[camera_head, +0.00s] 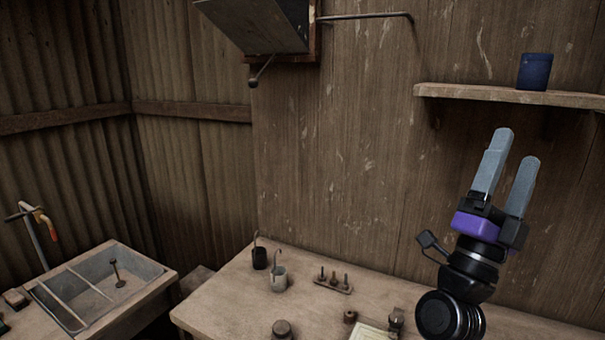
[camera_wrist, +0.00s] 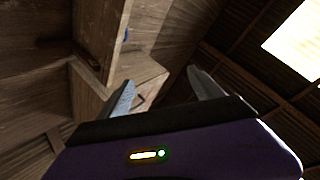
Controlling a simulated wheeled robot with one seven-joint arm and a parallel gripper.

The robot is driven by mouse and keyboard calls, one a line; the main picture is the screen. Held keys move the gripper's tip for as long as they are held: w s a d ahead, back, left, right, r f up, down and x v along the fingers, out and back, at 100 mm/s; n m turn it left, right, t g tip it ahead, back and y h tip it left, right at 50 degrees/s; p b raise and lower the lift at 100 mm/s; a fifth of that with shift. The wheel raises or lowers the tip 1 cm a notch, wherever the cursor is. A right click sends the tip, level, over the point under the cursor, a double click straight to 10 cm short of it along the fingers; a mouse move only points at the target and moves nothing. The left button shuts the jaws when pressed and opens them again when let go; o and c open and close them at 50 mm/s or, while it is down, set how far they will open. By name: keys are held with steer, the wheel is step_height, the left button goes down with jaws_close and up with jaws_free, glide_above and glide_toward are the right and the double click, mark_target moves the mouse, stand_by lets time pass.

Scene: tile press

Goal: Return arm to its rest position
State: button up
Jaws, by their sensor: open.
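My gripper (camera_head: 518,147) is raised above the right part of the workbench in the head view, its two grey fingers pointing up. The fingers are apart with nothing between them. In the wrist view the fingers (camera_wrist: 158,88) also stand apart and empty, with wooden boards and the roof beyond them. The gripper is below and in front of the wall shelf (camera_head: 515,96) in the picture.
The workbench (camera_head: 225,300) holds a black container (camera_head: 259,258), a grey mug (camera_head: 279,280), a small rack with pegs (camera_head: 333,283) and a dark jar (camera_head: 282,330). A sink (camera_head: 75,313) is at left. A tilted panel (camera_head: 255,22) and metal rod (camera_head: 365,16) project from the wall.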

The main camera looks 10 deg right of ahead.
steer(key=s+a+f+n+t+y+b, duration=0.15)
steer(key=s+a+f+n+y, duration=0.25)
steer(key=f+n+y, duration=0.4)
steer(key=s+a+f+n+t+y, duration=0.3)
steer(key=f+n+y, duration=0.5)
steer(key=f, duration=0.1)
steer(key=s+a+f+n+t+y, duration=0.3)
steer(key=s+a+f+n+y, duration=0.1)
steer(key=f+n+y, duration=0.35)
steer(key=s+a+f+n+g+b, duration=0.1)
steer(key=s+f+g, duration=0.3)
steer(key=s+f, duration=0.5)
steer(key=s+a+f+n+g+y+b, duration=0.1)
steer(key=s+a+f+g, duration=0.3)
steer(key=s+f, duration=0.5)
steer(key=s+g, duration=0.1)
steer(key=s, duration=0.7)
steer(key=shift+b, duration=0.35)
steer(key=shift+s+f, duration=0.1)
